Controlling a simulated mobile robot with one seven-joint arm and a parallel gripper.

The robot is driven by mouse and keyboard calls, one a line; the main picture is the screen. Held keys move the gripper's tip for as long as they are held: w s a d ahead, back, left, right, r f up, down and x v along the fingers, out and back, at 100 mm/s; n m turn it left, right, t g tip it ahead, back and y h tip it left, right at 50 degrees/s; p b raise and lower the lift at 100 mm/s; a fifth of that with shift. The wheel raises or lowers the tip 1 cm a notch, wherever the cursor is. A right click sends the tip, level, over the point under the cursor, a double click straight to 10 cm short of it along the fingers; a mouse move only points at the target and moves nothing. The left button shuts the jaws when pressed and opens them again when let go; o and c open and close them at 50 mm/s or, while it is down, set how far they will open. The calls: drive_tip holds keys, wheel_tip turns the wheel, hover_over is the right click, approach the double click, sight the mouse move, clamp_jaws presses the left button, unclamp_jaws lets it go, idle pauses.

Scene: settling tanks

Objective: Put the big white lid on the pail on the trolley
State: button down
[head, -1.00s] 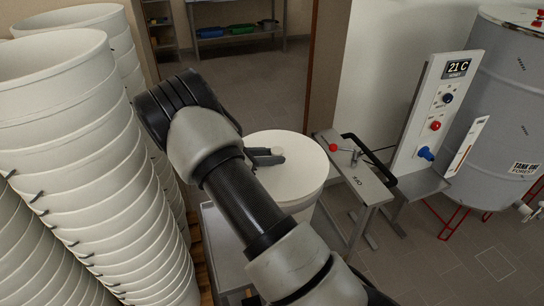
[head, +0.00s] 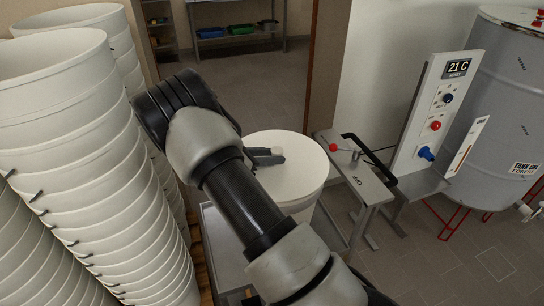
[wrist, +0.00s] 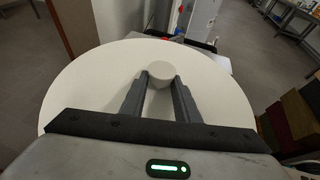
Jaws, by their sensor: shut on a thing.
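The big white lid (head: 300,170) lies level over the top of the white pail (head: 306,212), just right of my forearm in the head view. In the wrist view the lid (wrist: 90,95) fills the middle, with a round knob (wrist: 164,69) on it. My gripper (wrist: 160,82) is shut on this knob; its fingers also show over the lid in the head view (head: 268,156). The pail is mostly hidden by the lid and my arm. I cannot tell whether the rim is fully seated. The grey trolley (head: 222,245) shows in part below, beside my arm.
Tall stacks of white pails (head: 90,170) stand close on the left. A grey bench with a red-knobbed lever (head: 355,172) is right of the pail. A control panel (head: 435,120) and a large grey tank (head: 500,110) stand further right. Open floor (head: 260,90) lies behind.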

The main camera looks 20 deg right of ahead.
drive_tip(key=shift+f+b, duration=0.7)
drive_tip(key=shift+f, duration=0.1)
idle(0.7)
idle(0.3)
drive_tip(key=c, duration=0.8)
unclamp_jaws()
drive_tip(key=shift+r+p, duration=2.2)
drive_tip(key=shift+r, duration=1.35)
